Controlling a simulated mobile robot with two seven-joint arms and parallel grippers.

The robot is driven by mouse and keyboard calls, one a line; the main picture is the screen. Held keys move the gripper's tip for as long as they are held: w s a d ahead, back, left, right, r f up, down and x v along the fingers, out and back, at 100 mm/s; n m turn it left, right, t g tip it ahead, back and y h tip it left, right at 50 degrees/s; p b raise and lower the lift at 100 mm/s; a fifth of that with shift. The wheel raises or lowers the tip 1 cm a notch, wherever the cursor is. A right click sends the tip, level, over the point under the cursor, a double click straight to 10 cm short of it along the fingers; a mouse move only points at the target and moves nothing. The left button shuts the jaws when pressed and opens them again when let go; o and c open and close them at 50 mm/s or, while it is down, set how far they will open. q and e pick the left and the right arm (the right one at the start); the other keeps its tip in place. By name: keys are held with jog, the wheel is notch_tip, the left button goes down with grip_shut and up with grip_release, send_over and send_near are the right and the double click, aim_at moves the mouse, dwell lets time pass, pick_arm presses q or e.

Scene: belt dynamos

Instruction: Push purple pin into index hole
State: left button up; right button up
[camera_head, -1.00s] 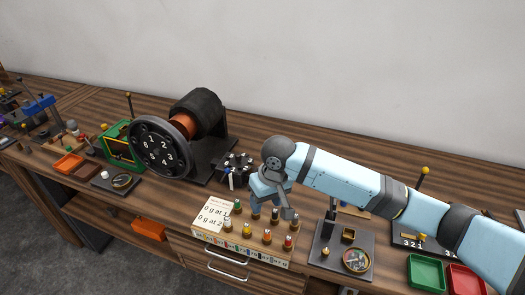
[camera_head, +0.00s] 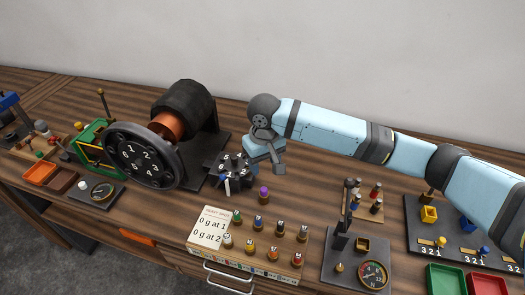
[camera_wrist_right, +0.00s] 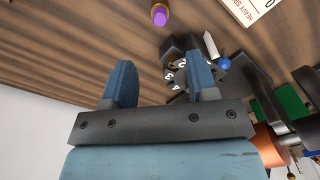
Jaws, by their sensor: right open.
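The purple pin (camera_head: 263,195) stands upright on the wooden bench, right of a small black numbered dial unit (camera_head: 232,168). The pin's purple top also shows in the right wrist view (camera_wrist_right: 159,17), beyond the fingers. The dial unit (camera_wrist_right: 177,74) shows beyond the finger gap there. I cannot make out which opening is the index hole. My left gripper is not in view.
A black numbered wheel (camera_head: 143,158) on a dynamo stands left of the dial unit. A box with a note card (camera_head: 210,230) and several coloured pegs is in front. A black stand with a gauge (camera_head: 373,273) is to the right. Bare bench lies around the pin.

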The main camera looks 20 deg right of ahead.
aim_at(264, 189)
notch_tip(264, 189, down, 11)
jog(key=shift+p, duration=0.3)
grip_shut()
jog(key=shift+r+p, duration=2.35)
jog(key=shift+p, duration=0.45)
